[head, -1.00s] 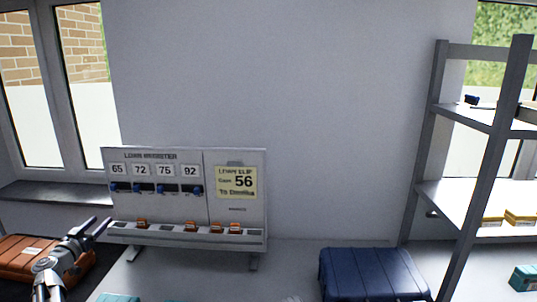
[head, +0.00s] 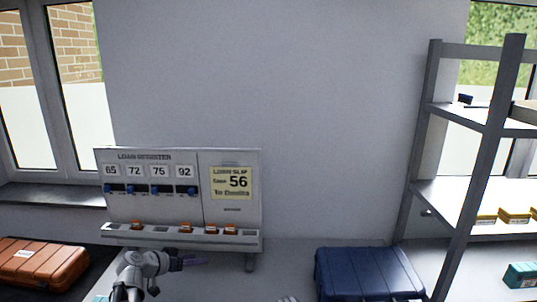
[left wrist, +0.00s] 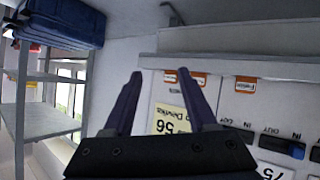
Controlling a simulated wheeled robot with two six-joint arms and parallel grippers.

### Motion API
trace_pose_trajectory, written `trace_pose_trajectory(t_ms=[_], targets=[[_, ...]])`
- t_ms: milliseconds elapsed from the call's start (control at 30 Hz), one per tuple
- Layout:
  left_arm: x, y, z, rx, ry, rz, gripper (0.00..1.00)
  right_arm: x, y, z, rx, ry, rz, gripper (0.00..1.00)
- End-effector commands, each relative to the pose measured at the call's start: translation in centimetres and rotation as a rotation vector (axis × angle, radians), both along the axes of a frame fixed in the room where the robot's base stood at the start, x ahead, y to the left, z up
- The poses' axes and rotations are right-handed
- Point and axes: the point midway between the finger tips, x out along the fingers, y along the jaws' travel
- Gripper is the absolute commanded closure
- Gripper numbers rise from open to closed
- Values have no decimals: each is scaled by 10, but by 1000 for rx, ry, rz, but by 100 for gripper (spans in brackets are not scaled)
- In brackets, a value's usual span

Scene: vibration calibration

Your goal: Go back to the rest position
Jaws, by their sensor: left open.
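My left gripper (head: 190,262) is in front of the lower edge of the loan register board (head: 225,157). In the left wrist view my left gripper (left wrist: 160,75) has its two dark fingers apart with nothing between them. The board and its yellow loan slip (left wrist: 172,120) show upside down beyond the fingers. In the head view the slip (head: 231,182) reads case 56. My right gripper cannot be made out.
An orange case (head: 40,262) lies on a dark mat at the left. A dark blue case (head: 367,272) stands right of the board. A grey shelf rack (head: 462,120) rises at the right. Orange tags (head: 186,228) sit on the board's ledge. A teal box (head: 520,275) is at far right.

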Motion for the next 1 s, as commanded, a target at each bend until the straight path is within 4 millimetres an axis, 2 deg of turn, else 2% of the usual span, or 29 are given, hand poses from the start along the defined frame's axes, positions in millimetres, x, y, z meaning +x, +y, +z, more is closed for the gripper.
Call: trace_pose_trajectory(t_ms=[33, 100, 167, 200, 333, 400, 500, 600, 767, 1000], targets=[[-19, -37, -13, 16, 74, -50, 43, 0, 0, 0, 0, 0, 0, 50], [-45, -77, -32, 50, 192, -100, 43, 0, 0, 0, 0, 0, 0, 50], [-72, -109, -49, 93, 301, -136, 43, 0, 0, 0, 0, 0, 0, 50], [-92, -128, -60, 129, 375, -153, 43, 0, 0, 0, 0, 0, 0, 50], [-162, -172, -90, 283, 607, -159, 43, 0, 0, 0, 0, 0, 0, 50], [-196, -182, -101, 379, 704, -132, 43, 0, 0, 0, 0, 0, 0, 50], [-234, -187, -109, 505, 801, -69, 43, 0, 0, 0, 0, 0, 0, 50], [-261, -186, -111, 605, 853, -1, 43, 0, 0, 0, 0, 0, 0, 50], [-281, -182, -111, 693, 886, 77, 43, 0, 0, 0, 0, 0, 0, 50], [-283, -180, -110, 712, 891, 99, 43, 0, 0, 0, 0, 0, 0, 50]])
